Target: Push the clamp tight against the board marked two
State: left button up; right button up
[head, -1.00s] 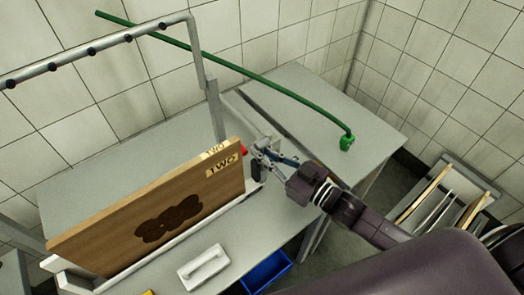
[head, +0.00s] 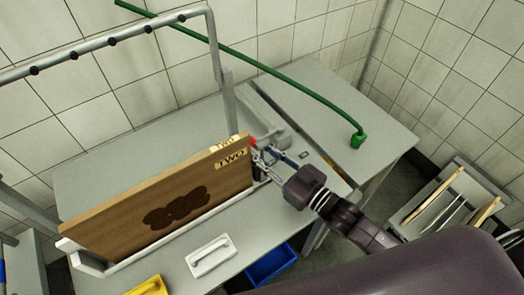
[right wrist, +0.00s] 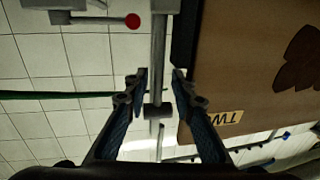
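The wooden board marked TWO (head: 105,225) stands upright on edge in a white holder, with a dark emblem on its face. It also shows in the right wrist view (right wrist: 245,60), its label upside down. The clamp, with a red knob (head: 252,141) and a dark pad (right wrist: 185,35), is at the board's right end. The pad lies right beside the board's edge; I cannot tell whether it touches. My right gripper (head: 268,160) is at the clamp. In the right wrist view its fingers (right wrist: 160,78) are apart, on either side of a grey rod (right wrist: 158,50). My left gripper is out of view.
A white handled block (head: 210,257), a yellow block (head: 147,287) and a blue bin (head: 270,265) are in front of the board. A green hose (head: 290,84) hangs behind. A rack of boards (head: 450,205) stands at right. A metal rail frame (head: 110,40) rises behind the board.

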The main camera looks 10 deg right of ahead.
jog(key=v, duration=1.2)
jog(key=shift+c, duration=0.3)
